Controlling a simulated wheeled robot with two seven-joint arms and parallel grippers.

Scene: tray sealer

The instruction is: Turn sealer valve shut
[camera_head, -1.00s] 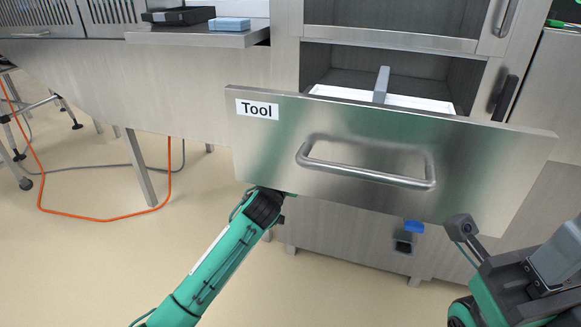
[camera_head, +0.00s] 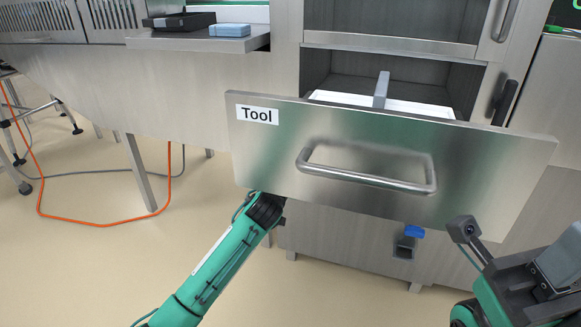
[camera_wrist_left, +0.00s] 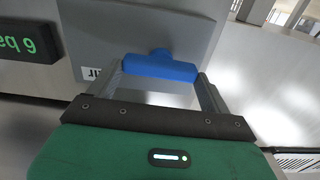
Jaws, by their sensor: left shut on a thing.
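The blue valve handle (camera_wrist_left: 160,66) shows in the left wrist view, against a grey panel (camera_wrist_left: 135,25) with a small partly covered white label. My left gripper (camera_wrist_left: 162,80) has one finger at each end of the handle and is shut on it. The handle lies crosswise between the fingers. In the head view my left arm runs up behind the open drawer front, which hides the left gripper. My right arm shows at the lower right of the head view; its fingertips cannot be made out.
The open drawer front marked Tool (camera_head: 265,150), with a bar handle (camera_head: 370,178), spans the middle. A small blue part (camera_head: 414,231) sits on the cabinet below it. A dark green-lettered display (camera_wrist_left: 28,40) is beside the grey panel. A shelf (camera_head: 195,42) holds small boxes.

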